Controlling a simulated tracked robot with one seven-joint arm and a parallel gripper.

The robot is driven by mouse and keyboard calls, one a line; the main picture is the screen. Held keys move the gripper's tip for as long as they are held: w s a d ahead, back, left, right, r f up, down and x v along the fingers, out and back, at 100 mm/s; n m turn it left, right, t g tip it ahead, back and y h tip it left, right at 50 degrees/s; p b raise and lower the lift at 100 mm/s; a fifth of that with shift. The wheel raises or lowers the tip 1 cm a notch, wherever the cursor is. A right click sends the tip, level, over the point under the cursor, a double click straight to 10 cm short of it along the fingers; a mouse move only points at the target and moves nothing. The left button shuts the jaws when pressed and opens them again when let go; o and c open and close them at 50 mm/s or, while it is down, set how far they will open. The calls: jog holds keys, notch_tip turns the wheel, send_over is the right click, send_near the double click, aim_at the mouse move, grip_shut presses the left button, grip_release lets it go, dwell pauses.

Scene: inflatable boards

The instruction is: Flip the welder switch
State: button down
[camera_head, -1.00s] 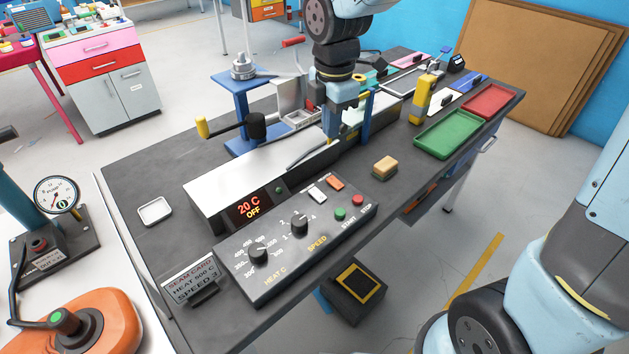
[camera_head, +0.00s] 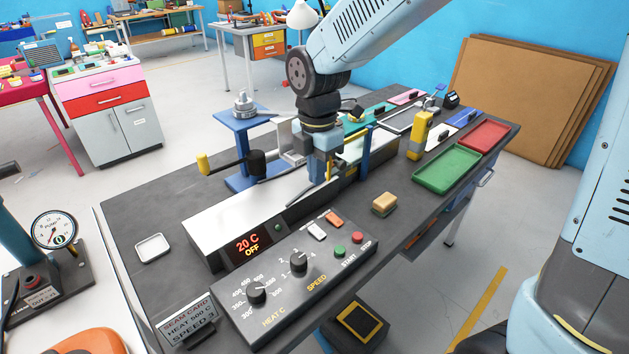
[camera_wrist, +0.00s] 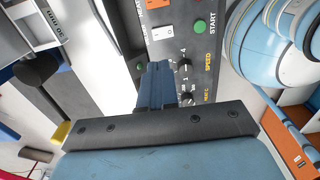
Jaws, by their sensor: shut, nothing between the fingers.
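The welder's grey control panel (camera_head: 270,296) carries two rocker switches, one white (camera_head: 317,231) and one orange (camera_head: 333,218). The welder display (camera_head: 248,243) reads 20 C OFF. My gripper (camera_head: 319,185) is shut and empty, pointing down over the welder behind the panel. In the wrist view, the shut blue fingers (camera_wrist: 155,72) appear just below the white switch (camera_wrist: 162,33), apart from it as far as I can see. The orange switch (camera_wrist: 158,4) is at the top edge.
Beside the switches are a green start button (camera_head: 341,251), a red stop button (camera_head: 358,237), a heat knob (camera_head: 256,291) and a speed knob (camera_head: 299,261). A tan block (camera_head: 384,203) lies right of the panel. A yellow-ended lever (camera_head: 203,164) sticks out left.

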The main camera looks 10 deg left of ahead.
jog(key=shift+s+d+r, duration=0.15)
jog(key=shift+s+d, duration=0.1)
jog(key=shift+r, duration=0.1)
notch_tip(320, 180, up, 14)
jog(key=s+d, duration=0.1)
jog(key=shift+d+f, duration=0.2)
jog(key=shift+d, duration=0.05)
dwell(0.4)
jog(key=shift+s, duration=0.1)
jog(key=s+d+m+t, duration=0.2)
jog(key=s+d+m, duration=0.1)
jog(key=d+m, duration=0.6)
jog(key=s+d+m+t, duration=0.1)
jog(key=s+d+m, duration=0.2)
jog(key=d+m, duration=0.6)
jog(key=s+d+m+t, duration=0.2)
jog(key=d+m, duration=0.8)
jog(key=shift+s+d+f+t, duration=0.2)
jog(key=shift+s+t, duration=0.1)
jog(key=shift+s, duration=0.1)
jog(key=shift+a, duration=0.15)
